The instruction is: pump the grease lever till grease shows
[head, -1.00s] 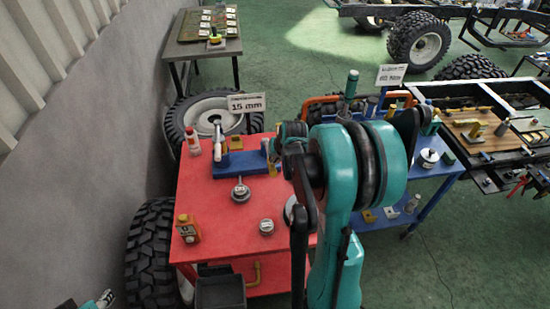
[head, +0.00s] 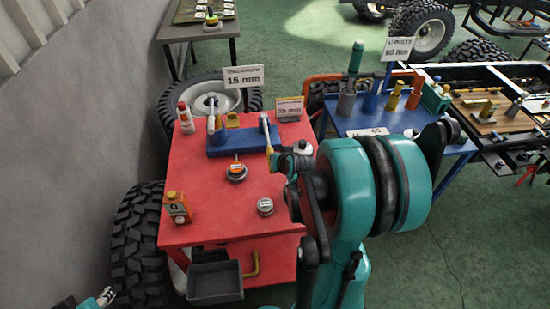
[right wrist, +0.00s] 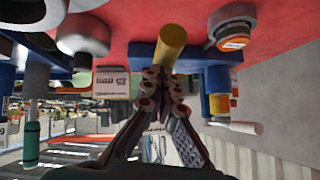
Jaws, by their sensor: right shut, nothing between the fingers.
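The grease pump has a blue base (head: 238,139) on the red table, with a lever at its right end. My right gripper (head: 279,160) is shut and empty at the handle's near end. In the right wrist view its fingertips (right wrist: 160,88) are just beside the handle; whether they touch is unclear. I cannot make out grease. A small part of my left arm shows at the bottom left, its fingers unclear.
The red table (head: 205,215) also holds an orange bottle (head: 177,207), a red-and-white bottle (head: 186,117), a round pot with an orange label (head: 236,173) and a metal cap (head: 265,207). A blue table (head: 370,122) stands to the right. Its left front is clear.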

